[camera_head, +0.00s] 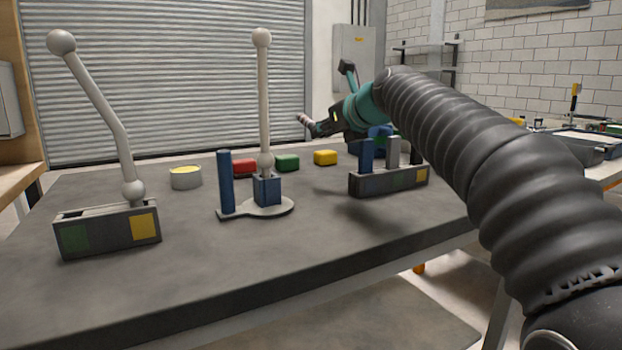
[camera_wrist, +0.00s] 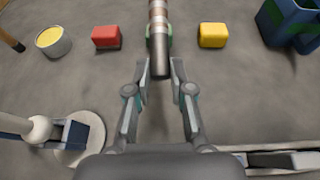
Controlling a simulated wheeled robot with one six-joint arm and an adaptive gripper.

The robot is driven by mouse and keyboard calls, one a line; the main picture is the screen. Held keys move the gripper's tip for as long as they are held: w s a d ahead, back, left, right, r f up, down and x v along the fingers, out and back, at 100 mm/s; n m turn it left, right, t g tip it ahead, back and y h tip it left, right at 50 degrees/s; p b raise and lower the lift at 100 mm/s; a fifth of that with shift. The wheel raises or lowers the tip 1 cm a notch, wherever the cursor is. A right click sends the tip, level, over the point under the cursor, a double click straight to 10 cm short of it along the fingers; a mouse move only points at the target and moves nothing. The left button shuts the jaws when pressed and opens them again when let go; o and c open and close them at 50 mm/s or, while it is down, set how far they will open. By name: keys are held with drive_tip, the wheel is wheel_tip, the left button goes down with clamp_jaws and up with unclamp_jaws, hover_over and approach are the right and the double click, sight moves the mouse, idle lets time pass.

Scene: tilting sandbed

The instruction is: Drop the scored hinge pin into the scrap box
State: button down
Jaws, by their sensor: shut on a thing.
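My gripper (camera_head: 318,127) is raised above the far right part of the grey table. It is shut on the hinge pin (camera_head: 304,119), whose banded end sticks out to the left. In the wrist view, the pin (camera_wrist: 158,38) has a dark near end and brown and pale bands, and sits between the fingertips (camera_wrist: 160,70). A blue and dark green box (camera_wrist: 290,24), which may be the scrap box, is at the top right of the wrist view, apart from the pin. In the head view a blue box (camera_head: 379,134) is partly hidden behind my arm.
Red (camera_head: 244,168), green (camera_head: 287,162) and yellow (camera_head: 325,157) blocks and a yellow-topped tin (camera_head: 186,178) lie on the table. A tall lever (camera_head: 263,95), a bent lever (camera_head: 112,110) and a rack with upright posts (camera_head: 390,180) stand up as obstacles. The table's near middle is clear.

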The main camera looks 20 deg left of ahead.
drive_tip(key=s+a+f, duration=0.1)
drive_tip(key=s+a, duration=0.2)
drive_tip(key=a, duration=0.1)
drive_tip(key=b, duration=0.3)
hover_over(304, 191)
wheel_tip(304, 191, down, 6)
drive_tip(key=shift+w+r, duration=0.1)
drive_tip(key=shift+r, duration=0.1)
drive_tip(key=shift+f+b, duration=0.75)
drive_tip(key=shift+f, duration=1.3)
drive_tip(key=shift+f, duration=0.15)
drive_tip(key=c, duration=1)
unclamp_jaws()
